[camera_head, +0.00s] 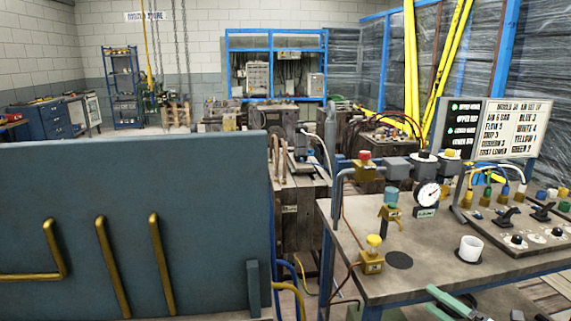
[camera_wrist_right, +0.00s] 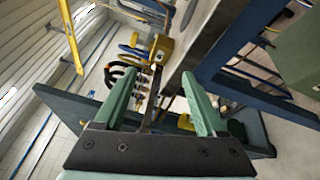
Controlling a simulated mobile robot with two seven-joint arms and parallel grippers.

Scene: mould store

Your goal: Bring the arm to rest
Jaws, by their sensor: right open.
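My right gripper (camera_head: 442,297) shows at the bottom edge of the head view, low in front of the near edge of the workbench (camera_head: 340,225). Only part of its green fingers is in the picture; the rest is cut off. In the right wrist view the two green fingers of the right gripper (camera_wrist_right: 160,95) stand wide apart, with nothing held between them. A yellow block-shaped fitting (camera_wrist_right: 160,48) shows beyond the fingertips, apart from them. My left gripper is not in view.
On the bench stand a white cup (camera_head: 470,248), a pressure gauge (camera_head: 427,194), a yellow-knobbed valve (camera_head: 372,256) and a control panel (camera_head: 530,225). A large blue-grey panel (camera_head: 130,190) with brass bars fills the left front. Hoses hang between panel and bench.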

